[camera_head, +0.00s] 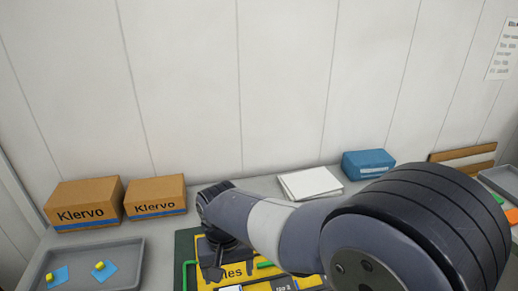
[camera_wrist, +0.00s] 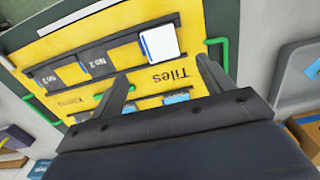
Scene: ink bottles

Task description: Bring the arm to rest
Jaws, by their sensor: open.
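My arm reaches across the right half of the head view, over the counter. My gripper shows in the wrist view (camera_wrist: 160,88), its two dark fingers spread apart with nothing between them. It is above a yellow board marked "Tiles" (camera_wrist: 141,77) with dark slotted rails, one labelled "No 2", holding a white-topped piece and other pieces. The board also shows partly in the head view (camera_head: 250,269), largely hidden by my arm.
Two cardboard "Klervo" boxes (camera_head: 85,204) stand at the back left. A grey tray (camera_head: 128,262) holds blue squares with yellow pieces. White paper (camera_head: 310,183) and a blue box (camera_head: 368,163) lie at the back. Green handles (camera_wrist: 217,41) edge the board. A wall closes the back.

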